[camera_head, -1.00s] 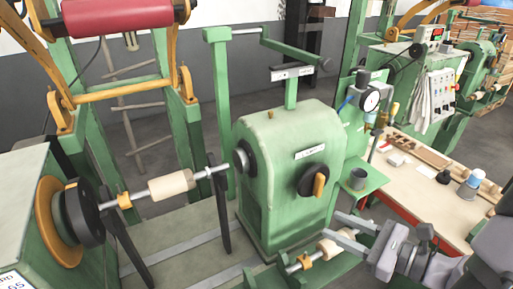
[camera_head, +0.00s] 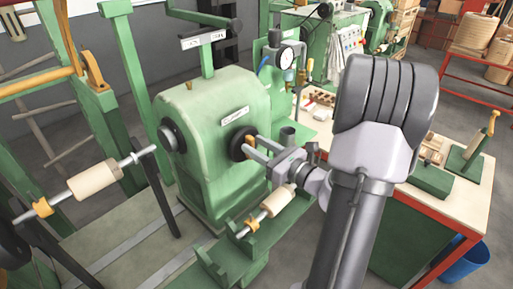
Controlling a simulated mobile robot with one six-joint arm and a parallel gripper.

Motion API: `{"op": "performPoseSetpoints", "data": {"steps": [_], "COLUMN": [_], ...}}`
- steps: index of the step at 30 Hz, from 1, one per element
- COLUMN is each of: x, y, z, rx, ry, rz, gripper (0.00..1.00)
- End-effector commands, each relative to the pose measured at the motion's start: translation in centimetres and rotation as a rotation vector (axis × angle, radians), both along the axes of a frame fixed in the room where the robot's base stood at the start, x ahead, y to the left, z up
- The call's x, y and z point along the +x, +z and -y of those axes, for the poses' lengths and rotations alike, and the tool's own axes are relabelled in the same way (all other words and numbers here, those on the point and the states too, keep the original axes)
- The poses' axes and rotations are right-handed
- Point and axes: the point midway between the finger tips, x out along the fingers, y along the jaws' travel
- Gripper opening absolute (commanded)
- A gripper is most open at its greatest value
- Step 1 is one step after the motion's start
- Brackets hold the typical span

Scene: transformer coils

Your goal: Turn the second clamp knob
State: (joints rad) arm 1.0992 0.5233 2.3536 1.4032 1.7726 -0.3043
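The clamp knob (camera_head: 237,145) is a round black disc on the front of the green machine housing (camera_head: 205,110). A small bit of orange shows at it; most of its orange handle is hidden by my gripper. My gripper (camera_head: 249,146) is at the knob, its two fingers reaching leftward with a gap between them. I cannot tell whether they grip the handle or only stand around it.
A second shaft with a pale cylinder (camera_head: 276,202) rests on a green stand below my gripper. A dial gauge (camera_head: 286,58) and a dark cup (camera_head: 287,135) are behind it. A workbench (camera_head: 462,205) with parts is at right, a blue bin (camera_head: 463,262) beside it.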

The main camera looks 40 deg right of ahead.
Motion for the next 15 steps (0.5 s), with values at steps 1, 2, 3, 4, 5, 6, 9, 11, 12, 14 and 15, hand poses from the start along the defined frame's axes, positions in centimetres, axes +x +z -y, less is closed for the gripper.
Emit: {"op": "performPoseSetpoints", "data": {"steps": [1, 2, 3, 4, 5, 6, 9, 11, 12, 14, 15], "x": [0.19, 0.25, 0.28, 0.30, 0.29, 0.28, 0.26, 0.25, 0.25, 0.25, 0.24], "y": [-0.02, -0.01, 0.00, 0.00, 0.00, 0.00, 0.00, 0.00, 0.00, 0.00, 0.00], "z": [-0.06, -0.08, -0.08, -0.07, -0.07, -0.06, -0.06, -0.06, -0.06, -0.06, -0.06], "rx": [0.000, 0.000, 0.000, 0.000, 0.000, 0.000, 0.000, 0.000, 0.000, 0.000, 0.000], "ry": [0.001, 0.002, 0.002, 0.001, 0.001, 0.001, 0.001, 0.001, 0.001, 0.001, 0.001], "rz": [0.000, 0.000, 0.000, 0.000, 0.000, 0.000, -0.001, -0.001, -0.001, -0.001, -0.001], "gripper": [0.38, 0.38, 0.38, 0.38, 0.38, 0.38, 0.32, 0.20, 0.13, 0.01, 0.00]}}
